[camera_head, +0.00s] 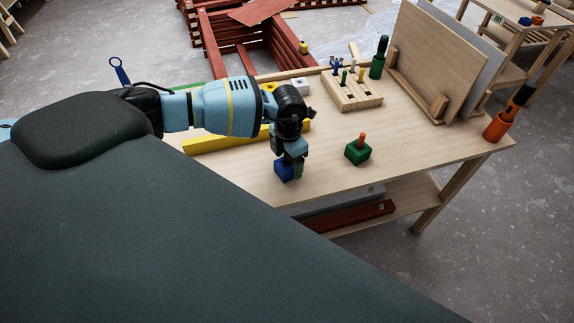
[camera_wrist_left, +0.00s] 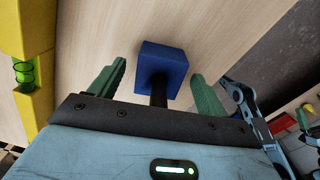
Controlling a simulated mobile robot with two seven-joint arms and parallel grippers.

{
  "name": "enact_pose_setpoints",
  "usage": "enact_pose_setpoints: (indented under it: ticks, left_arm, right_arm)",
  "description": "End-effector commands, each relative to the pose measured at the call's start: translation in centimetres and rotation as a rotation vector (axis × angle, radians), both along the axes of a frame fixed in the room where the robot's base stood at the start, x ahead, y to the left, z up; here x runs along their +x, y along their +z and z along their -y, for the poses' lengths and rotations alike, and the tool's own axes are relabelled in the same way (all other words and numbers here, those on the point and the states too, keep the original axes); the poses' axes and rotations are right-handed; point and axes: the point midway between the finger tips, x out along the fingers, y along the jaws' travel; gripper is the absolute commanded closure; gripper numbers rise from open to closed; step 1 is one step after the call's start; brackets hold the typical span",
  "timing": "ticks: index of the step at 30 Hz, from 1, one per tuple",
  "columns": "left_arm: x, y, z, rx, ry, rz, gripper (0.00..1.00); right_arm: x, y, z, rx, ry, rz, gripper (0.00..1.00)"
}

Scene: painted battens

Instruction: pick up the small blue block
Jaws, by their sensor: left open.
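The small blue block (camera_head: 284,171) sits on the wooden workbench near its front edge, below my left gripper (camera_head: 291,166). In the left wrist view the blue block (camera_wrist_left: 164,62) has a dark peg on it and lies ahead between the green fingers. My left gripper (camera_wrist_left: 157,84) is open, with one finger on each side of the block and peg. Gaps show between the fingers and the peg, and nothing is gripped. In the head view the gripper partly hides the block and its peg.
A yellow spirit level (camera_head: 212,143) lies left of the block. A green block with an orange peg (camera_head: 358,152) stands to the right. Behind are a wooden tool rack (camera_head: 352,94) and an upright board (camera_head: 432,62).

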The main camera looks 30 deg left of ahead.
Motion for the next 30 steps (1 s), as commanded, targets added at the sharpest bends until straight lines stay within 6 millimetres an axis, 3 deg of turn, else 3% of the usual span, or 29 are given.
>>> enact_pose_setpoints:
  ticks: [2, 13, 23, 30]
  left_arm:
    - [0.0, 0.0, 0.0, 0.000, 0.000, 0.000, 0.25]
    - [0.0, 0.1, 0.0, 0.000, 0.000, 0.000, 0.72]
    - [0.0, 0.4, 0.0, 0.000, 0.000, 0.001, 0.72]
    - [0.1, 2.2, 0.0, 0.000, -0.001, 0.002, 0.72]
  right_arm:
    - [0.0, 0.0, 0.0, 0.001, -0.001, 0.001, 0.00]
    - [0.0, 0.0, 0.0, 0.001, -0.001, 0.001, 0.00]
    - [0.0, 0.0, 0.0, -0.001, 0.001, 0.001, 0.00]
    - [0.1, 0.1, 0.2, -0.005, 0.005, 0.002, 0.00]
